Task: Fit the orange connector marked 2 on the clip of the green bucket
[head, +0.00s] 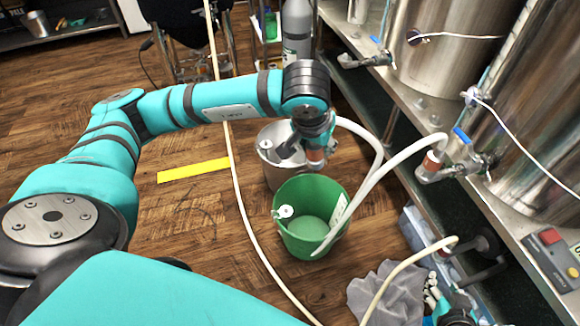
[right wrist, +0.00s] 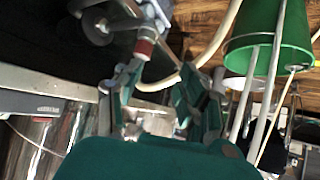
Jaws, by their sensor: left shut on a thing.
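The green bucket (head: 310,243) stands on the wooden floor, with a small white clip (head: 285,211) on its left rim. My left gripper (head: 314,148) is shut on an orange connector (head: 316,156) above the bucket's far rim, apart from the clip. I cannot read a mark on the connector. My right gripper (head: 458,312) is at the lower right corner.
A steel pot (head: 270,172) stands just behind the bucket. White hoses (head: 400,160) arc over the bucket's right side from the valves. Steel tanks (head: 455,60) and their rack line the right. A grey cloth (head: 390,290) lies in front. Floor left of the bucket is mostly clear.

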